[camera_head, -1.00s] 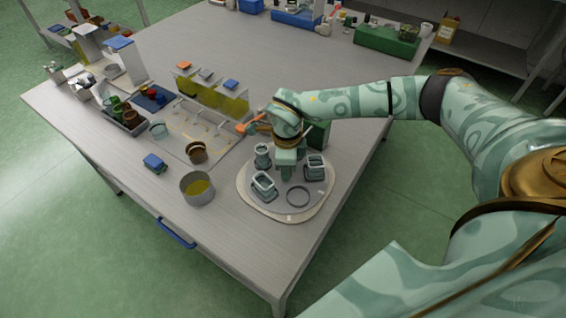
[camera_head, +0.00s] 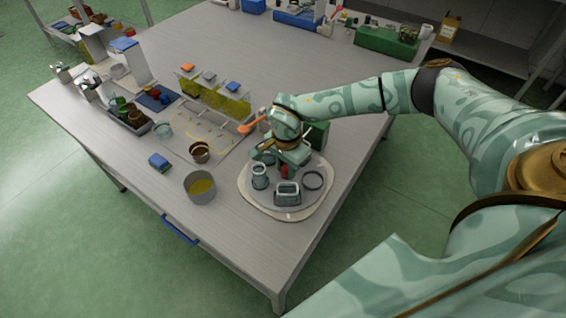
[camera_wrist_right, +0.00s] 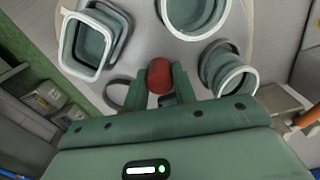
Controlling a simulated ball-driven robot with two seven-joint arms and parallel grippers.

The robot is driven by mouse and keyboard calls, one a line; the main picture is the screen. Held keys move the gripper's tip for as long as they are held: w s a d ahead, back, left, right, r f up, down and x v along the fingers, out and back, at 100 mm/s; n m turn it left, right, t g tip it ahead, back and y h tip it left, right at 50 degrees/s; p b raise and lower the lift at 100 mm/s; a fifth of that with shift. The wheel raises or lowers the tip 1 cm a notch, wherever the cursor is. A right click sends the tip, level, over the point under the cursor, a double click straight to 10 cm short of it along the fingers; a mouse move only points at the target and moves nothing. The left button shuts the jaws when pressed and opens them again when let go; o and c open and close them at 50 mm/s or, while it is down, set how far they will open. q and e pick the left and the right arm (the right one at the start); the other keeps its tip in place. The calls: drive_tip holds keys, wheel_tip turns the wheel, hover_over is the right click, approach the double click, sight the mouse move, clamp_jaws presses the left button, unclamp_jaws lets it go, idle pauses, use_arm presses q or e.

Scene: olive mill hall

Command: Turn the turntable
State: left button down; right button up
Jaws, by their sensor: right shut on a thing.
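The turntable (camera_head: 311,202) is a round grey disc on a cream base near the table's right front corner. My right gripper (camera_head: 285,170) points down at it and is shut on a red knob, which shows between the fingers in the right wrist view (camera_wrist_right: 160,76). A grey-green cup (camera_head: 260,177), a square-rimmed container (camera_head: 287,194) and a dark ring (camera_head: 313,180) stand or lie on the disc around the gripper. The gripper partly hides the disc's far side. In the wrist view the square container (camera_wrist_right: 90,43) is upper left. My left gripper is not in view.
A metal pot (camera_head: 200,188) with yellow content stands left of the turntable. A green box (camera_head: 318,134) stands just behind the turntable. The table's middle back is clear.

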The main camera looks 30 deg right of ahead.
sight(286, 167)
drive_tip(key=o, duration=0.7)
drive_tip(key=shift+c, duration=0.2)
wheel_tip(286, 167, up, 8)
drive_tip(key=p, duration=0.7)
drive_tip(key=shift+r, duration=0.2)
drive_tip(key=shift+f, duration=0.25)
